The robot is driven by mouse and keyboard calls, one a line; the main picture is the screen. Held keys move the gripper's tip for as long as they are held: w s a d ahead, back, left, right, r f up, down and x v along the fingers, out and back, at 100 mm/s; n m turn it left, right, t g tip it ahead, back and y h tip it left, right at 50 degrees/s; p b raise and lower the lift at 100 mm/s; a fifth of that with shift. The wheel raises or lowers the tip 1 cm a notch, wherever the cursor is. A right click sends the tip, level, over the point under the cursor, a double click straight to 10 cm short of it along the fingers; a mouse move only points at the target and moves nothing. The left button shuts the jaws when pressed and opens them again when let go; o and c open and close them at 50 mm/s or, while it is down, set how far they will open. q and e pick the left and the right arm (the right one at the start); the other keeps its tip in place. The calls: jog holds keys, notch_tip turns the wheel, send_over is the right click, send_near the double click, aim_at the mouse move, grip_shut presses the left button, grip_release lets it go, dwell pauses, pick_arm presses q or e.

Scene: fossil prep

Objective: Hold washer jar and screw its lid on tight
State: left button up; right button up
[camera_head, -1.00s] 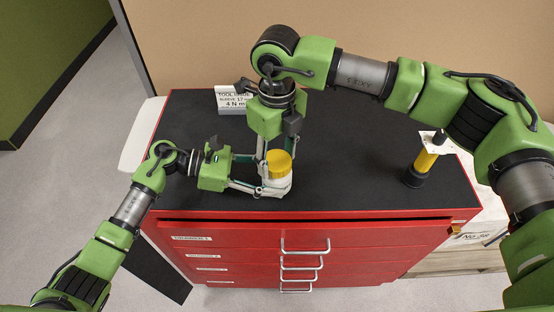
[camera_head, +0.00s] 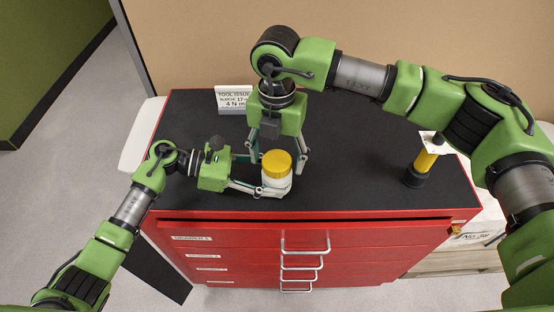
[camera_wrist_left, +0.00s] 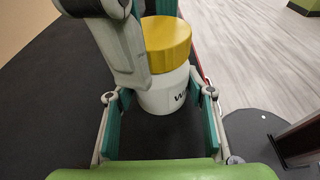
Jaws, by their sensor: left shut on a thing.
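The washer jar (camera_head: 277,182) is white with a yellow lid (camera_head: 277,162) on its top. It stands upright near the front edge of the black cabinet top. My left gripper (camera_head: 262,176) is shut on the jar body from the left. The left wrist view shows the jar (camera_wrist_left: 165,93) between the fingers, its lettering partly visible, with the lid (camera_wrist_left: 166,44) above. My right gripper (camera_head: 279,160) points down from behind, its fingers spread apart on either side of the lid. One right finger covers part of the lid's left side in the left wrist view. Lid tightness cannot be told.
A yellow and black tool (camera_head: 424,163) stands upright on the right of the black top (camera_head: 350,160). A white sign (camera_head: 231,100) stands at the back left. Red drawers (camera_head: 340,240) with metal handles lie below the front edge. The top between jar and tool is clear.

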aim_at(277, 160)
jog(key=shift+r, duration=0.15)
jog(key=shift+r, duration=1.65)
